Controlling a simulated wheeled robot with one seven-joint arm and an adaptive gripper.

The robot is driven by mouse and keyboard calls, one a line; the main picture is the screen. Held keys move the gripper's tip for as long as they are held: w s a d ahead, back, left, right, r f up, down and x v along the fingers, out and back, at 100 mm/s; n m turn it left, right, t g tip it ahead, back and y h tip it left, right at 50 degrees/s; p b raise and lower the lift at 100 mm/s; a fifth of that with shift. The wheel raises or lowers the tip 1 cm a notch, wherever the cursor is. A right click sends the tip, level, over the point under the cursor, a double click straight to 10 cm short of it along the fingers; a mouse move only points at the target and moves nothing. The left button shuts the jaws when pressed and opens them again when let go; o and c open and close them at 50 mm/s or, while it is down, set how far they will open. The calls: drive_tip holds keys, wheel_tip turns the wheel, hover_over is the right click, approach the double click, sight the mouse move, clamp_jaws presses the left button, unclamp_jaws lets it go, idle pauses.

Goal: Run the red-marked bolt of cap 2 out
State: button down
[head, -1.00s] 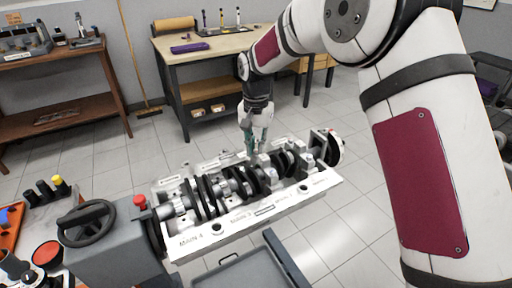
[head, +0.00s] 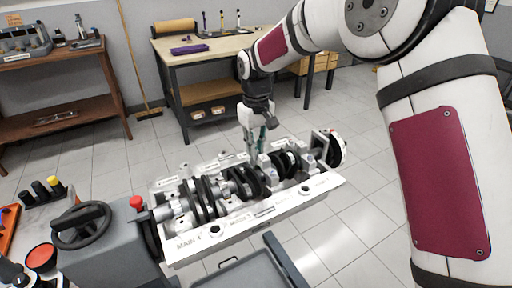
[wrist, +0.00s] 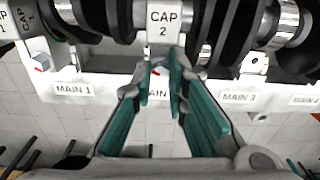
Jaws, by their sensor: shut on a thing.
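The cap labelled CAP 2 (wrist: 163,22) is at the top middle of the wrist view, on the engine block (head: 250,215). My gripper's teal fingers (wrist: 159,66) reach the near side of this cap, just below its label. They are closed around a small grey bolt head (wrist: 157,71), which they largely hide; its red mark is hard to make out. In the head view my gripper (head: 257,150) points down into the far side of the block, beside the crankshaft (head: 240,187). The bolt cannot be made out there.
A handwheel (head: 83,225) and a grey tray (head: 240,272) are near the block. A workbench (head: 215,45) stands behind.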

drive_tip(key=shift+s+d+f+n, duration=0.15)
drive_tip(key=shift+f+n, duration=0.15)
drive_tip(key=shift+n, duration=0.4)
drive_tip(key=c, duration=1.6)
unclamp_jaws()
drive_tip(key=shift+r, duration=0.1)
drive_tip(key=shift+r, duration=0.5)
wheel_tip(320, 180, up, 11)
drive_tip(key=shift+r, duration=0.1)
